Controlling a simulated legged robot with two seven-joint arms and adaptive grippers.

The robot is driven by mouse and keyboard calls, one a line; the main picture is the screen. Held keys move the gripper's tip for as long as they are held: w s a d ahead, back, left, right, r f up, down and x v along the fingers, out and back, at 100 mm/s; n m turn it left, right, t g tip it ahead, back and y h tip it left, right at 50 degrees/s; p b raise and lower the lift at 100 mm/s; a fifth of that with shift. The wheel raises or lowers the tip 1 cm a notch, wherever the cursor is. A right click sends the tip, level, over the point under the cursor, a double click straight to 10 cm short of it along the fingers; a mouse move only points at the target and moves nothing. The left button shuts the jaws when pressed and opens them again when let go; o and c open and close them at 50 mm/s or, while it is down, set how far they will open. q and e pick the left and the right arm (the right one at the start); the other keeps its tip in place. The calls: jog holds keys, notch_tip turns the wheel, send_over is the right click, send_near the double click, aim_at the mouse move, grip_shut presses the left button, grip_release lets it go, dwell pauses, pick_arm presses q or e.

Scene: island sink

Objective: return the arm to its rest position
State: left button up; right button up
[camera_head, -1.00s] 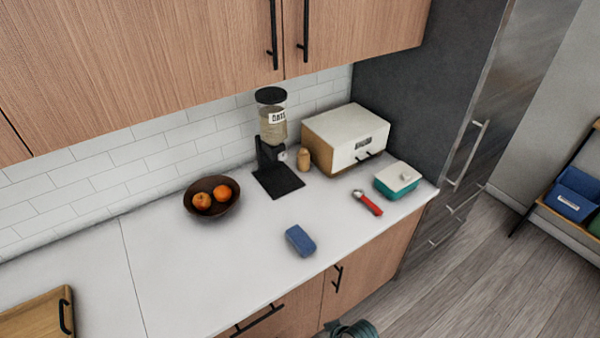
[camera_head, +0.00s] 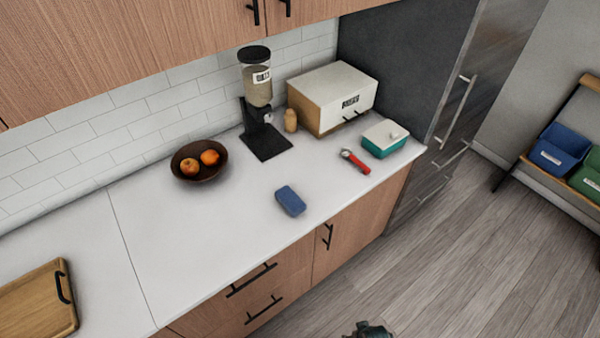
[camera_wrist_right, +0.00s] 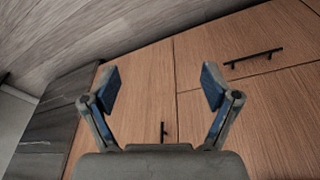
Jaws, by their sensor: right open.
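My right gripper (camera_wrist_right: 160,90) is open and empty in the right wrist view. Its two blue-padded fingers stand well apart in front of the wooden cabinet fronts (camera_wrist_right: 230,105). In the head view only a small dark part of my arm (camera_head: 369,330) shows at the bottom edge, low in front of the counter. My left gripper is not in view.
The white counter (camera_head: 215,250) holds a blue sponge-like block (camera_head: 290,201), a fruit bowl (camera_head: 187,174), a dispenser (camera_head: 257,110), a bread box (camera_head: 335,95), a red-handled tool (camera_head: 355,162), a teal container (camera_head: 385,138) and a wooden tray (camera_head: 35,305). The floor (camera_head: 470,260) is clear.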

jog(key=s+f+g, duration=0.1)
jog(key=s+f, duration=0.3)
jog(key=f, duration=0.5)
jog(key=s+f, duration=0.3)
jog(key=f, duration=0.7)
jog(key=s+d+f, duration=0.3)
jog(key=s+f, duration=0.7)
jog(key=s, duration=0.3)
jog(key=shift+s+d+g, duration=0.2)
jog(key=shift+s+g, duration=0.2)
jog(key=shift+r, duration=0.1)
